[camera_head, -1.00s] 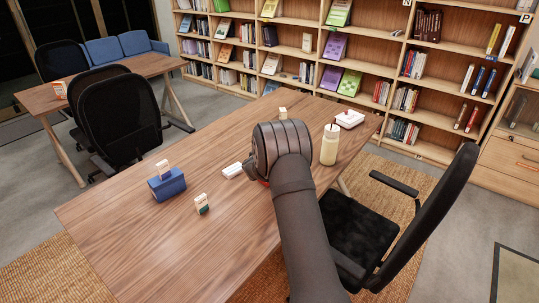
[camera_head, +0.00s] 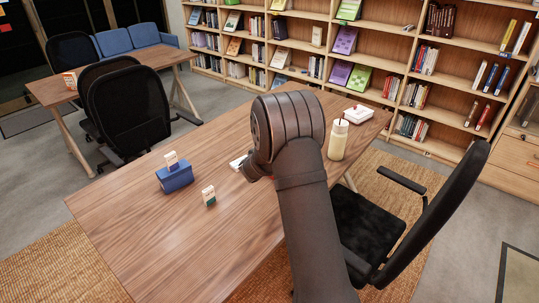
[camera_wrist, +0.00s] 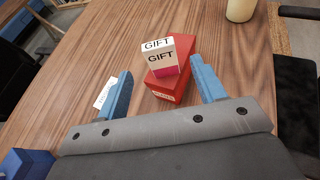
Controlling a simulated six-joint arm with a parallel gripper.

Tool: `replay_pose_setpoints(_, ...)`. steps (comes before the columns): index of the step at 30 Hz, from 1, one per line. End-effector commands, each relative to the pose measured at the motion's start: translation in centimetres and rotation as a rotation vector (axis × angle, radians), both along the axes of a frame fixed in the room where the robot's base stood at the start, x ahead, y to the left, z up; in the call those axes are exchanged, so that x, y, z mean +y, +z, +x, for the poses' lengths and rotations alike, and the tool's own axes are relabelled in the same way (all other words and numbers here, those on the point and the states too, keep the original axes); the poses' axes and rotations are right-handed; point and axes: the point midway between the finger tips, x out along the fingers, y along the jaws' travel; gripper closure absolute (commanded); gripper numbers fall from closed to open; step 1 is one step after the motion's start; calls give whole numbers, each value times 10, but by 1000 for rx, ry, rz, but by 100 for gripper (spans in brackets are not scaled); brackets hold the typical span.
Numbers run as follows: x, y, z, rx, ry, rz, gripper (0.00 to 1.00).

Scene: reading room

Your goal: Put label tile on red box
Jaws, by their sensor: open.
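The red box (camera_wrist: 178,82) lies on the wooden table in the wrist view, between my fingers. My gripper (camera_wrist: 162,66) is open, with one blue finger on each side of the box and tile, apart from the tile. In the head view, my gripper and arm hide the red box and this tile.
A white lettered piece (camera_wrist: 104,93) lies left of the red box. A cream bottle (camera_head: 338,141) and a white box (camera_head: 358,112) stand at right. The table's front is clear.

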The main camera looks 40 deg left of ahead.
Motion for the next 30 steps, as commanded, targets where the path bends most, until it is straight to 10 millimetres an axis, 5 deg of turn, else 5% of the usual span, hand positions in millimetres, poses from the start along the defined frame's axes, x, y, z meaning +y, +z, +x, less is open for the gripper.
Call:
replay_pose_setpoints(6,-7,9,-19,0,1,0,37)
replay_pose_setpoints(19,-8,9,-20,0,0,0,37)
replay_pose_setpoints(30,9,-11,22,1,-1,0,37)
